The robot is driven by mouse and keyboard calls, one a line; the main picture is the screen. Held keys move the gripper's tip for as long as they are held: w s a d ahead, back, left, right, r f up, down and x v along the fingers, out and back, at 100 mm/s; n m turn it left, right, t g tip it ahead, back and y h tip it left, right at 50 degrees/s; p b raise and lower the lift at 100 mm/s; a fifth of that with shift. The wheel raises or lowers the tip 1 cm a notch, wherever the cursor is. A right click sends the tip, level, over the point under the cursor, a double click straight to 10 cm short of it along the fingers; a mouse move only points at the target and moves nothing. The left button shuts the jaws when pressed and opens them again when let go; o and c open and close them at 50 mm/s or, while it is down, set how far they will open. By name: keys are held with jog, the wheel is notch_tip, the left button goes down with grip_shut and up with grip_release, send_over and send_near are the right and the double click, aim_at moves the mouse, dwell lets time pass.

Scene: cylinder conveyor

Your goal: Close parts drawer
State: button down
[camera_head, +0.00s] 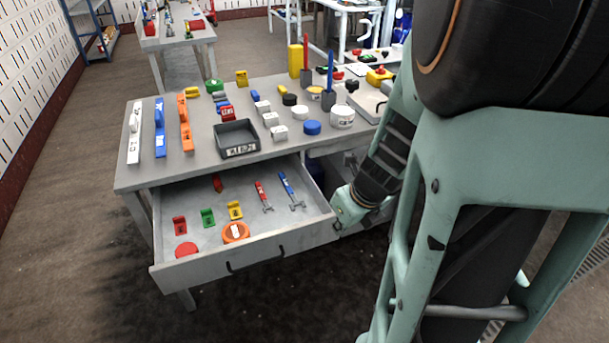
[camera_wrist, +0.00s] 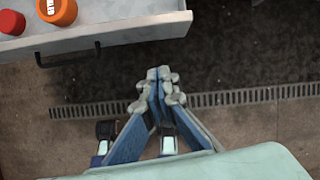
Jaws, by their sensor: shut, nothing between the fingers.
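The parts drawer (camera_head: 205,267) is pulled out from the front of the grey workbench (camera_head: 125,183). Its front panel has a dark handle (camera_head: 256,262). Inside lie red, green and yellow parts, a round orange item (camera_head: 236,232) and two small tools with red and blue handles. In the wrist view the drawer's front (camera_wrist: 130,28) and its handle (camera_wrist: 68,58) are at upper left. My gripper (camera_wrist: 163,76) is shut and empty, just outside the front panel near its right end, apart from the handle.
The bench top holds a dark open bin (camera_head: 237,140), coloured bars, and several cylinders and blocks. More tables (camera_head: 178,38) stand behind. The floor in front of the drawer (camera_head: 290,315) is clear. My arm covers the right side of the head view.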

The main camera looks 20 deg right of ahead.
aim_at(332, 232)
jog(key=shift+m, duration=0.9)
jog(key=shift+w+d+r+b+x, duration=0.1)
jog(key=shift+w+d+b+x, duration=0.2)
jog(key=shift+b+x, duration=1.3)
jog(key=shift+w+d+r+b+x, duration=0.25)
jog(key=shift+b+x, duration=0.55)
jog(key=shift+x, duration=1.55)
jog(key=shift+w+d+b+x, duration=0.35)
jog(key=shift+b+x, duration=0.85)
jog(key=shift+x, duration=0.8)
